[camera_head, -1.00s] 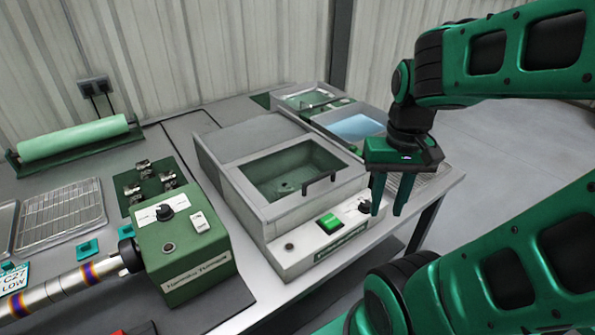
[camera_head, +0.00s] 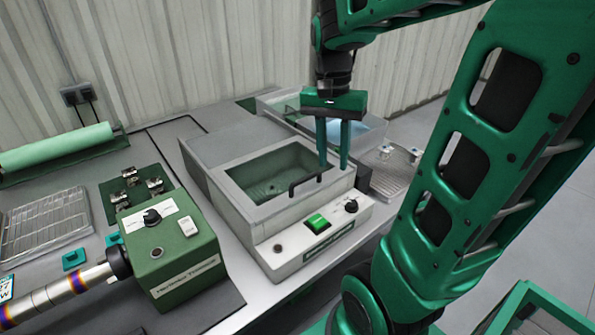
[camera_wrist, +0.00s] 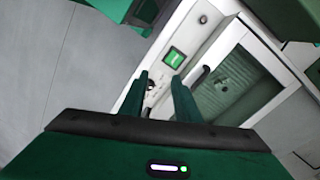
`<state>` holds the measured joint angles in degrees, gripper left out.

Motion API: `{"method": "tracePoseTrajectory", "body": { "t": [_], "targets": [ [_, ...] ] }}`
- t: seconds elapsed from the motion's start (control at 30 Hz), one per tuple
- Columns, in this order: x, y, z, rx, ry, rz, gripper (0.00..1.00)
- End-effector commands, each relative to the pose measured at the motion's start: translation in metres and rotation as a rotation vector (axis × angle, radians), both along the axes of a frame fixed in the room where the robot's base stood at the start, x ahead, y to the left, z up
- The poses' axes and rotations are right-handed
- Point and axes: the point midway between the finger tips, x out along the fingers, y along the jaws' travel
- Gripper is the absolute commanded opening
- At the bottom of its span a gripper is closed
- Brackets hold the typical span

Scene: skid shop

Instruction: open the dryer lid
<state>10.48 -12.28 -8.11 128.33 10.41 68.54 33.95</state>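The dryer (camera_head: 310,239) is a pale grey box on the bench, with a green switch and a black knob on its front. Its lid (camera_head: 268,175) has a dark greenish window and lies shut. A black bar handle (camera_head: 306,183) is at the lid's front edge; it also shows in the wrist view (camera_wrist: 197,77). My gripper (camera_head: 333,166) points down over the lid's right side, fingers apart and empty. In the wrist view the fingertips (camera_wrist: 161,77) are just beside the handle, not around it. I cannot tell their height above the lid.
A green control box (camera_head: 180,247) with a metal barrel stands to the left. A wire rack (camera_head: 45,225) lies further left. A basin with a bluish surface (camera_head: 363,135) and a metal tray (camera_head: 393,172) lie behind and right of the dryer.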

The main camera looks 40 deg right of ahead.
Motion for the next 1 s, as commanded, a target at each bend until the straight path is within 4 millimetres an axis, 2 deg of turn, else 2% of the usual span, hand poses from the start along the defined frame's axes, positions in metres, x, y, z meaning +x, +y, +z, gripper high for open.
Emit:
{"method": "tracePoseTrajectory", "body": {
  "t": [0.03,0.2,0.3,0.4,0.53,0.67,1.0],
  "targets": [
    [0.023,0.001,0.004,-0.01,0.019,-0.067,0.29],
    [0.077,0.009,0.011,-0.042,0.058,-0.292,0.29],
    [0.098,0.013,0.013,-0.057,0.074,-0.38,0.29],
    [0.11,0.016,0.013,-0.065,0.082,-0.432,0.29],
    [0.114,0.018,0.009,-0.07,0.086,-0.458,0.29],
    [0.11,0.018,-0.006,-0.07,0.088,-0.458,0.29],
    [0.098,0.018,-0.064,-0.069,0.089,-0.456,0.29]
  ]
}}
